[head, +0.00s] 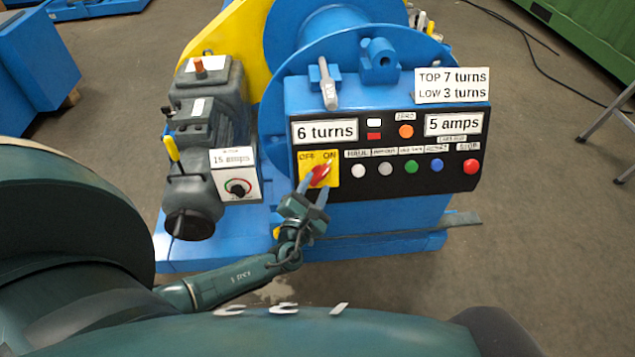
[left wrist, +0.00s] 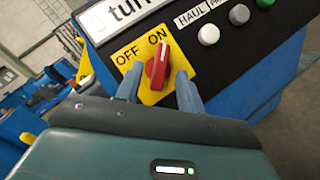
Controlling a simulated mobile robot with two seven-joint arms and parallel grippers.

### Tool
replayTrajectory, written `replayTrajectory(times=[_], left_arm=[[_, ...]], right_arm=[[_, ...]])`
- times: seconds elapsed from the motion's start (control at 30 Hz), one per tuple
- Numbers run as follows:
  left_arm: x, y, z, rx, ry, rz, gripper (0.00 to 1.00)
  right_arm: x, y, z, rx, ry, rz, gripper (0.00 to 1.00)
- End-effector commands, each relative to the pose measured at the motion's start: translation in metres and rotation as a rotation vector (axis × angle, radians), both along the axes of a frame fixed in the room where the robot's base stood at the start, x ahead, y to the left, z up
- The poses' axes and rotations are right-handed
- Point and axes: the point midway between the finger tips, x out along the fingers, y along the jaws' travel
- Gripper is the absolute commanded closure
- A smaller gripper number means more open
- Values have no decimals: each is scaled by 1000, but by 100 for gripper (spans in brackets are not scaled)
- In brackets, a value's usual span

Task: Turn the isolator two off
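A red rotary switch (head: 319,174) sits on a yellow plate (head: 305,163) marked OFF and ON, at the lower left of the black control panel. In the left wrist view the red knob (left wrist: 157,66) points up toward ON. No isolator number is readable on it. My left gripper (head: 314,188) is just below and in front of the switch. Its two blue fingers stand apart, one on each side of the knob in the left wrist view (left wrist: 158,82), with visible gaps between them and the knob. My right gripper is not in view.
The panel (head: 400,190) has a row of push buttons, including a white one (head: 358,171) close right of the switch. A grey motor unit with a dial box (head: 236,187) stands left. A lever (head: 328,85) stands above.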

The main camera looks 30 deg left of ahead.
Motion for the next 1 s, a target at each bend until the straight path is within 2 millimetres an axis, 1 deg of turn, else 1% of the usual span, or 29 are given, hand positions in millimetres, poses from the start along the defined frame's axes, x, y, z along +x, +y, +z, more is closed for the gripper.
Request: replayTrajectory(times=[0.03, 0.1, 0.2, 0.5, 0.9, 0.97, 1.0], left_arm=[[7, 1, -1, 0, -1, 1, 62], [13, 2, 0, -1, 0, 0, 62], [18, 3, -1, -2, 0, -1, 62], [20, 3, 0, -2, 0, -1, 62], [19, 3, 0, -1, 0, -1, 95], [19, 3, 0, -1, 0, -1, 99], [19, 3, 0, -1, 0, -1, 100]], right_arm=[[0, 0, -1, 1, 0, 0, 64], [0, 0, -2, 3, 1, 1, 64], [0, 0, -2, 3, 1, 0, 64], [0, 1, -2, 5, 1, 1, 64], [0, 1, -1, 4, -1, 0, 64], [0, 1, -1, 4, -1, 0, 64], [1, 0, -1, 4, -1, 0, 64]])
